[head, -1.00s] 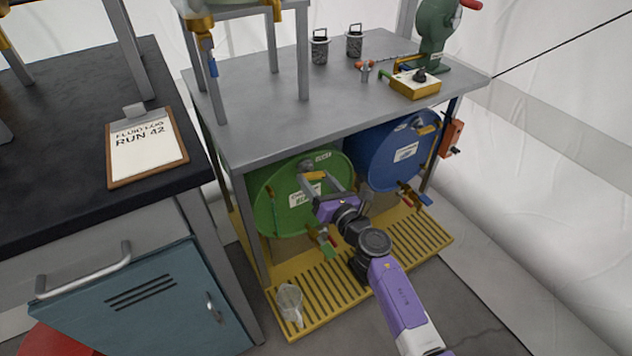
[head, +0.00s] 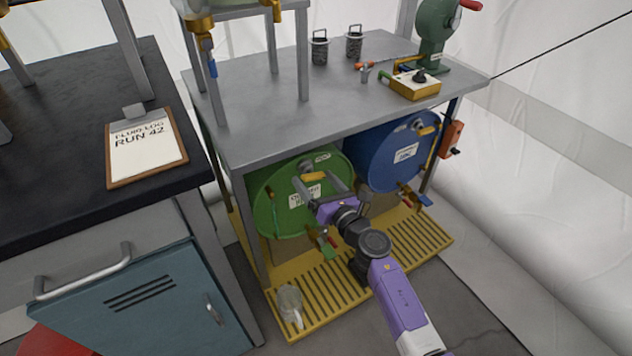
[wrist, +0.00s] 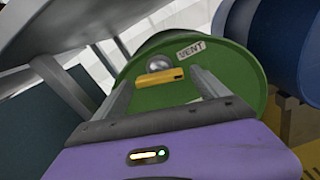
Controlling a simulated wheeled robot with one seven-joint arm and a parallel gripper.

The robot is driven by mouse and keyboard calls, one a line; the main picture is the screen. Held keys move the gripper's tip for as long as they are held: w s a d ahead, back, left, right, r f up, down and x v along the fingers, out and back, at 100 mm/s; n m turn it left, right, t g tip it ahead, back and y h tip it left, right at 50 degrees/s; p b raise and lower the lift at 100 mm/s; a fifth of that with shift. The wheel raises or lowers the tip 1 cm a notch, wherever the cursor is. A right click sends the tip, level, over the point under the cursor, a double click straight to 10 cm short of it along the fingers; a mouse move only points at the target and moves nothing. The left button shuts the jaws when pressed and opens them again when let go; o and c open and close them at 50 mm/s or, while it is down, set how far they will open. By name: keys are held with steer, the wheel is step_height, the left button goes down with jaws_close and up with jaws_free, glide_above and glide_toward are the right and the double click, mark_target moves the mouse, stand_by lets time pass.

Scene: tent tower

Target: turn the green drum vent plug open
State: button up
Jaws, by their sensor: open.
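The green drum (head: 277,212) lies on its side under the grey bench, its round end facing out. Its vent plug shows as a yellow bar handle (head: 315,177) near the top of that end. In the wrist view, the yellow handle (wrist: 160,77) lies roughly crosswise below a silver round knob, beside a VENT label (wrist: 190,49). My gripper (head: 319,183) is open and empty in front of the drum's end. In the wrist view my gripper (wrist: 161,82) has one finger on each side of the handle, with gaps. I cannot tell the remaining depth to it.
A blue drum (head: 392,172) lies to the right. A tap with a green handle (head: 327,243) sticks out low on the green drum. A clear jug (head: 290,305) stands on the yellow grating (head: 325,312). The bench top (head: 262,129) overhangs the drums.

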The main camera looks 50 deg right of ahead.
steer(key=v, duration=0.7)
steer(key=shift+s, duration=0.4)
steer(key=shift+a, duration=0.15)
steer(key=s+a+r+m+g+y, duration=0.1)
steer(key=s+a+r+m+y, duration=0.15)
steer(key=s+a+m, duration=0.7)
steer(key=s+a+r+m+g+y, duration=0.1)
steer(key=s+a+r+m, duration=0.2)
steer(key=s+a+m, duration=0.55)
steer(key=s+a+r+m+g+y, duration=0.1)
steer(key=s+a+r+m+y, duration=0.3)
steer(key=s+m, duration=0.9)
step_height(320, 180, up, 21)
steer(key=n+h+p, duration=0.1)
steer(key=h+p, duration=0.1)
steer(key=p, duration=2)
steer(key=shift+s+a, duration=0.2)
steer(key=shift+a, duration=0.1)
